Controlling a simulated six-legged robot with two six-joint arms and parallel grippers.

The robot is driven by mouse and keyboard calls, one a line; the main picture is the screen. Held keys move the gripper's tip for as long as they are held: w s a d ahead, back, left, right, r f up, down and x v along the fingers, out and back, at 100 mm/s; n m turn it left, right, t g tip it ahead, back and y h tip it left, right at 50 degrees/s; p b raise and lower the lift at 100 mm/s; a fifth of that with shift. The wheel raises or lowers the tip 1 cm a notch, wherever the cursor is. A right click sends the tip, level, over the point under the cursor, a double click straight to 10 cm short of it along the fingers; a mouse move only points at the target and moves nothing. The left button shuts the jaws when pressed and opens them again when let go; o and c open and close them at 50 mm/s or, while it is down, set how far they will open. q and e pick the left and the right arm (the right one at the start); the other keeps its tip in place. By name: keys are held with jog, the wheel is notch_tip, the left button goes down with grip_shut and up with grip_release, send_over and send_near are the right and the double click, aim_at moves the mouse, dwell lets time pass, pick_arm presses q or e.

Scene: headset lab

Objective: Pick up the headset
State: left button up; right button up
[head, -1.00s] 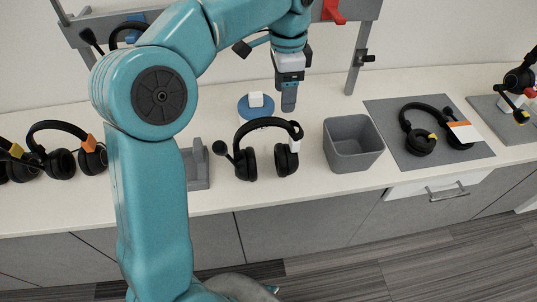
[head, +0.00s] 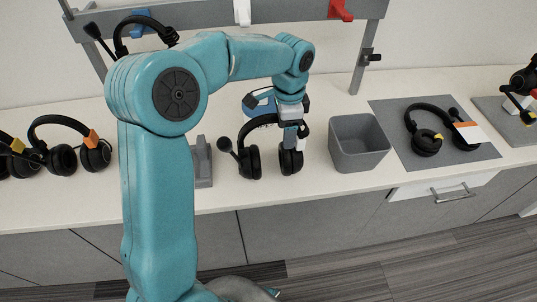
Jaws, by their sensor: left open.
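My left arm comes in from the left and reaches over the counter. My left gripper (head: 292,142) points down at the right part of this headset, in front of its right ear cup, and hides part of the band. The gripper is open. I cannot tell whether its fingers touch the headset. My right gripper is not in view.
A grey bin (head: 358,143) stands right of the headset, and a grey stand (head: 202,163) left of it. Another headset lies on a grey mat (head: 475,158) at the right. Headsets with orange and yellow tags (head: 62,158) stand at the left. A rail (head: 205,20) with hooks runs behind.

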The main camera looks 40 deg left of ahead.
pick_arm(q)
grip_shut()
jog(key=shift+w, duration=0.1)
